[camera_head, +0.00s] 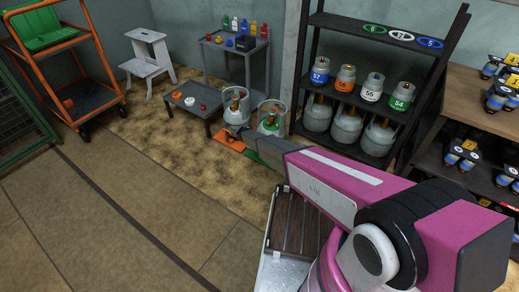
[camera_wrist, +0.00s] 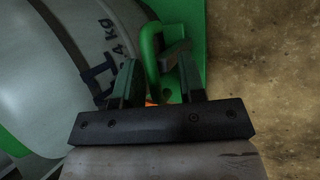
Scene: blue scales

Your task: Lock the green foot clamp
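The green foot clamp (camera_wrist: 150,50) shows in the wrist view as an upright, bent green bar in front of a green plate (camera_wrist: 194,35). My gripper (camera_wrist: 155,85) has its two fingers apart, with the lower part of the green bar between them, closer to the left finger. I cannot tell whether they touch. A pale gas cylinder (camera_wrist: 60,60) with "kg" lettering stands close on the left. The clamp's bar is hidden there.
Two gas cylinders (camera_head: 237,106) (camera_head: 271,118) stand on the floor, with an orange plate (camera_head: 228,142) in front. A low grey table (camera_head: 193,98) is on their left. A rack (camera_head: 345,97) of numbered cylinders stands right.

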